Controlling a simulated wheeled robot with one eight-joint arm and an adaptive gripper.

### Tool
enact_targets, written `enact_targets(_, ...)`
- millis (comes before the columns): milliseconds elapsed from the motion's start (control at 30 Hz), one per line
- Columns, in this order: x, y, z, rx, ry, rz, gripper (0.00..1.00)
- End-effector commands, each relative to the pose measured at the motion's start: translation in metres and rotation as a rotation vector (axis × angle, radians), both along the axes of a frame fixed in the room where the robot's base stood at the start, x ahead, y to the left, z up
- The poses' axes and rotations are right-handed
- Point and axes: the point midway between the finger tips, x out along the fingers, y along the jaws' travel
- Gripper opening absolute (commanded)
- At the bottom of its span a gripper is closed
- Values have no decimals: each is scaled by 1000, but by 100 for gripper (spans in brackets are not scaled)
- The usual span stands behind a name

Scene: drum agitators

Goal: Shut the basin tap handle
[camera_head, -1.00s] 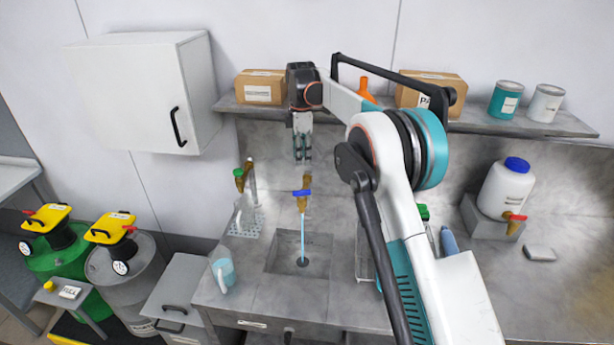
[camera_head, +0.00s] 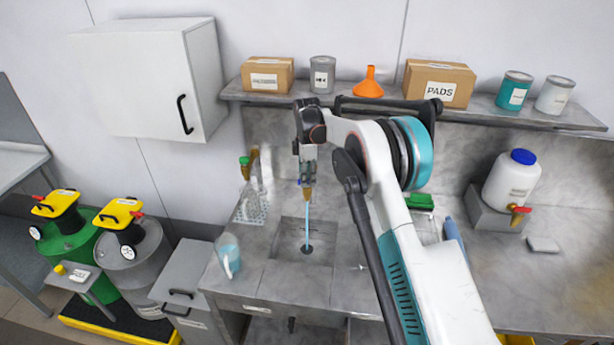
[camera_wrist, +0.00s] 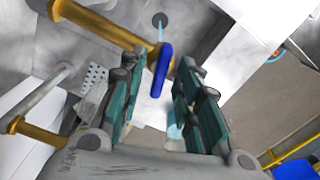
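The basin tap handle is a blue lever (camera_wrist: 161,70) on a brass tap. In the wrist view it lies in line with the gap between my fingertips, toward the far end of the fingers. Whether a finger touches it I cannot tell. My gripper (camera_wrist: 158,85) is open, its teal-padded fingers well apart. In the head view my gripper (camera_head: 307,178) hangs over the tap and hides most of it; a bit of blue shows at its left. A stream of water (camera_head: 307,226) runs from the tap into the basin (camera_head: 285,262).
A second brass tap with a green handle (camera_head: 245,165) stands left, by a clear flask (camera_head: 253,200). A jug (camera_head: 228,256) stands at the counter's left front. A shelf (camera_head: 390,102) with boxes and cans runs above. A white jerrycan (camera_head: 509,182) stands right.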

Motion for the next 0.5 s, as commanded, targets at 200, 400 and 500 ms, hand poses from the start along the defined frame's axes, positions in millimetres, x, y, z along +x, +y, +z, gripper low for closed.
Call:
enact_targets(200,0,0,-2,0,0,0,31)
enact_targets(400,0,0,-2,0,0,0,6)
enact_targets(500,0,0,-2,0,0,0,0)
